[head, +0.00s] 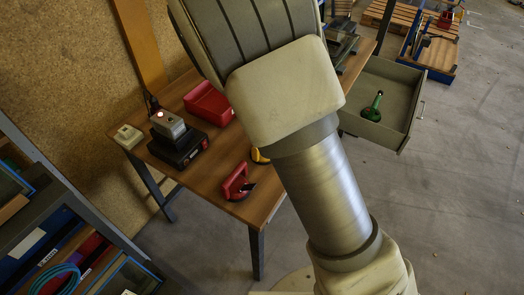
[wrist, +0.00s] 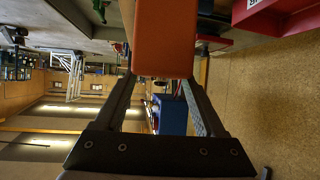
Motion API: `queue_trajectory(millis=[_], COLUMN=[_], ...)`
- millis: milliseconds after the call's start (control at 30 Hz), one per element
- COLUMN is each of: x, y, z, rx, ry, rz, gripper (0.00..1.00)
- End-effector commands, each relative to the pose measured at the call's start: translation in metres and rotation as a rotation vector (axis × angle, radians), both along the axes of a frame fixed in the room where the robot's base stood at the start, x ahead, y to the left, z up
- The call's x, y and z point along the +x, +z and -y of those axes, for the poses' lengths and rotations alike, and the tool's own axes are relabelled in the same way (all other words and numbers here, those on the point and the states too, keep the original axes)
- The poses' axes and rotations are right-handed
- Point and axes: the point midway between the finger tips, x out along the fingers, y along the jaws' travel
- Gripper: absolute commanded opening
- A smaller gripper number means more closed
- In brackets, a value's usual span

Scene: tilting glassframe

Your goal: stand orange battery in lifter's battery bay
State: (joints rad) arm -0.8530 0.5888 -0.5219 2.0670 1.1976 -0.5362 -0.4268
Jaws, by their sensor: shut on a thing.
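My gripper (wrist: 160,82) is shut on the orange battery (wrist: 165,38) in the wrist view. The battery sits between the two fingers, its far end cut off by the top of the picture. In the head view my arm hides the gripper and the battery. A red tool with a curved handle (head: 237,182), which looks like the lifter, rests near the workbench's front edge. Its battery bay cannot be made out. The wrist view does not clearly show the lifter, so the distance between it and the battery cannot be told.
The workbench (head: 208,178) also holds a black device with a grey block and red light (head: 170,125), a pale box (head: 127,136) and a red bin (head: 207,101). A yellow thing (head: 259,155) is partly behind my arm.

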Motion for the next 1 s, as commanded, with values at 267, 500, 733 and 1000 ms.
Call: queue_trajectory(millis=[267,500,733,1000], x=[0.016,0.013,-0.017,-0.065], y=[-0.014,-0.029,-0.052,-0.085], z=[-0.063,-0.102,-0.124,-0.152], rx=[0.000,-0.003,-0.004,-0.004], ry=[-0.092,-0.135,-0.134,-0.135], rz=[0.002,0.003,0.000,0.002], gripper=[0.00,0.00,0.00,0.00])
